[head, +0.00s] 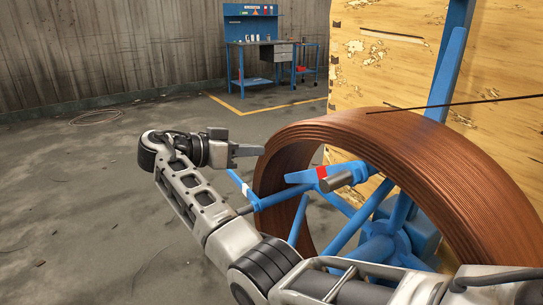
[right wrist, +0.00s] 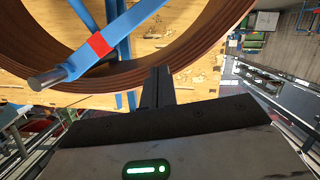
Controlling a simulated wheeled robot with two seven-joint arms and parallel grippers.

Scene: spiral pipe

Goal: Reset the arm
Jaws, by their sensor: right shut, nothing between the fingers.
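My right arm (head: 215,215) comes in from the lower right of the head view and bends back toward the coil. My right gripper (head: 258,151) is shut and empty, just left of the large brown coil of pipe (head: 430,150). In the right wrist view its closed fingers (right wrist: 157,86) point at the coil's rim (right wrist: 205,65); I cannot tell whether they touch it. The coil stands upright on a blue spoked frame (head: 375,250). A blue bar with a red band (head: 321,172) and a grey end (head: 337,183) sticks out in front of it. My left gripper is not in view.
A worn wooden panel (head: 375,70) stands behind the coil. A thin dark rod (head: 470,103) crosses above it. A blue workbench (head: 262,50) stands at the back wall. The concrete floor (head: 80,200) at the left is clear, apart from a loose ring of cable (head: 97,117).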

